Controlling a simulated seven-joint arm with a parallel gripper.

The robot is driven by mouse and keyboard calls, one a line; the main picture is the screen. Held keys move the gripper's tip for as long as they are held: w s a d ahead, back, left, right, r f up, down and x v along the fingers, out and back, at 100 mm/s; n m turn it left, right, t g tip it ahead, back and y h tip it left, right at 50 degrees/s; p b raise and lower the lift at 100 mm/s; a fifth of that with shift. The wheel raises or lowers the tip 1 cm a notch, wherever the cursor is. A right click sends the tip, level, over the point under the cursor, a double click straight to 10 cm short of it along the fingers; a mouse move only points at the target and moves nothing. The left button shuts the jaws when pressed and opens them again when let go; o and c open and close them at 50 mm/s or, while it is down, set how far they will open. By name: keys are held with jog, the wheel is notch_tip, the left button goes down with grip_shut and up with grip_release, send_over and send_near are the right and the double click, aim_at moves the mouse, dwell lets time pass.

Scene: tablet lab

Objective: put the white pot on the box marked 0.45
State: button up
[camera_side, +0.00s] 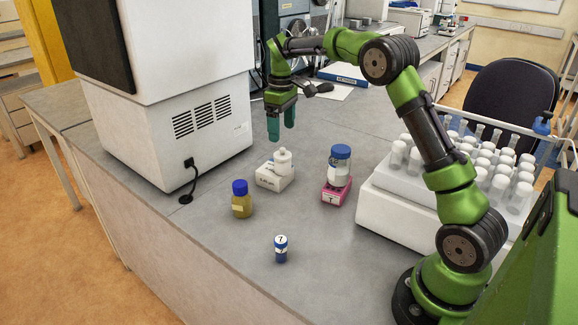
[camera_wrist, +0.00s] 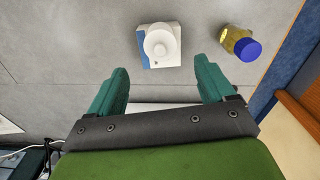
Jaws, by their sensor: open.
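The white pot (camera_side: 283,161), with a narrower top, stands upright on a small white box (camera_side: 270,181) in the side view. The box has small dark print on its front, too small to read for sure. In the wrist view the pot (camera_wrist: 160,42) is seen from above on the box (camera_wrist: 146,62), which shows a blue strip at its left. My gripper (camera_side: 281,132) is open and empty, above and behind the pot, apart from it. In the wrist view the pot lies ahead of the two green fingertips (camera_wrist: 160,72).
A blue-lidded jar (camera_side: 340,166) stands on a pink box (camera_side: 334,194) to the right. A yellow bottle with blue cap (camera_side: 241,203) stands left, a small blue vial (camera_side: 281,248) in front. A white rack of tubes (camera_side: 390,205) stands right, a large white machine (camera_side: 175,120) left.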

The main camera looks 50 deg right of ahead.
jog(key=s+a+r+m+t, duration=0.2)
jog(key=s+a+r+t, duration=0.1)
jog(key=s+a+r, duration=0.8)
jog(key=s+a+f+m+t+y, duration=0.1)
jog(key=s+a+f+m+t, duration=0.1)
jog(key=s, duration=0.5)
jog(key=s+a+f+m+t+y, duration=0.1)
jog(key=s+a, duration=0.3)
jog(key=s, duration=0.4)
jog(key=shift+s+a+f+m+t, duration=0.25)
jog(key=shift+a+f+m+t, duration=0.15)
jog(key=shift+m+t, duration=0.2)
